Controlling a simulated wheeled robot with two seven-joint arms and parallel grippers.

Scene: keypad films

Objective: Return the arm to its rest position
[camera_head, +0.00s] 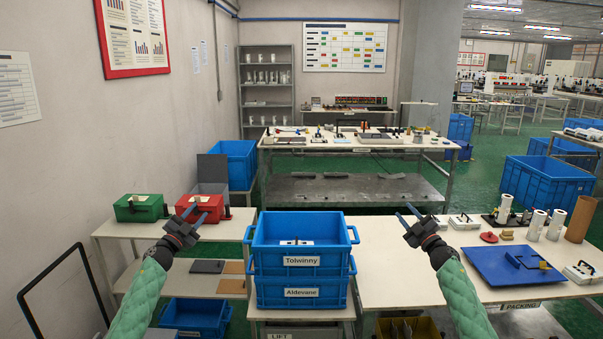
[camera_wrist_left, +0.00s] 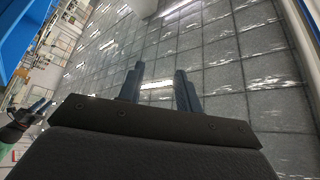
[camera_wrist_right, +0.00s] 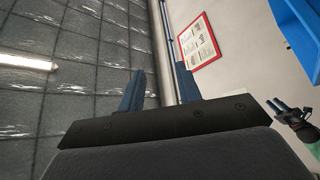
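My left gripper (camera_head: 197,213) is raised in front of the left side table in the head view. Its two fingers stand apart with nothing between them, as the left wrist view (camera_wrist_left: 158,72) also shows. My right gripper (camera_head: 405,212) is raised at the left part of the right-hand table. Its fingers are also apart and empty in the right wrist view (camera_wrist_right: 159,70). Both grippers point up and inward, and both wrist cameras look toward the ceiling. Between the arms stand two stacked blue crates, the upper labelled Tolwinny (camera_head: 270,262) and the lower labelled Aldevane (camera_head: 268,293).
A small white item (camera_head: 296,242) lies in the upper crate. Green (camera_head: 139,208) and red (camera_head: 198,209) boxes stand on the left table. The right table (camera_head: 385,275) holds a blue tray (camera_head: 490,266), white rolls and small devices. Its near left part is bare.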

